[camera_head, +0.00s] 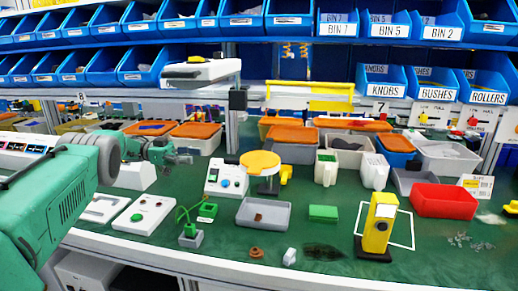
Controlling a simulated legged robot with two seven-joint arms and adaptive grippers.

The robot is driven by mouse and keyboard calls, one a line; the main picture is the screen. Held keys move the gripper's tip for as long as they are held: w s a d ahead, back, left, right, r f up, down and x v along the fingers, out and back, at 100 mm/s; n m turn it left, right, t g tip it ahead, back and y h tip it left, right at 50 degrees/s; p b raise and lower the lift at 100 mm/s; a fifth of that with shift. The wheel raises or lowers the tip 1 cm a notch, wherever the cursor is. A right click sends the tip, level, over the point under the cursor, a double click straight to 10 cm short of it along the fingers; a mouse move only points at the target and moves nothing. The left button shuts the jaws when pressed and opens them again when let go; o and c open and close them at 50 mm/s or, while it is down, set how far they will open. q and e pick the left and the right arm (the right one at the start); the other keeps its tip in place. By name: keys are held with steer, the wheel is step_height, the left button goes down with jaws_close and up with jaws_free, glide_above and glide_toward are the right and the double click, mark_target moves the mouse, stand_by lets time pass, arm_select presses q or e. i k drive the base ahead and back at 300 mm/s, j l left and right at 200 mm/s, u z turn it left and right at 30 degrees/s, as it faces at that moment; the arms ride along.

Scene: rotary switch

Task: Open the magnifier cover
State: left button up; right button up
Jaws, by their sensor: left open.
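The magnifier stands near the middle of the green bench. Its round yellow cover (260,161) lies flat over the top, so the lens is hidden. A dark stand (268,186) holds it up, and a yellow knob-like part (286,173) shows at its right. My left gripper (186,158) comes in from the left on a green arm. It is open and empty, to the left of the cover and well apart from it. My right gripper is not in view.
A white box with buttons (227,180) stands between my left gripper and the magnifier. A grey tray (264,214), a green block (323,213) and a yellow upright device (379,222) stand in front. Bins with orange lids (292,135) stand behind.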

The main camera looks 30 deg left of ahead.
mark_target(257, 161)
steer(key=k, duration=1)
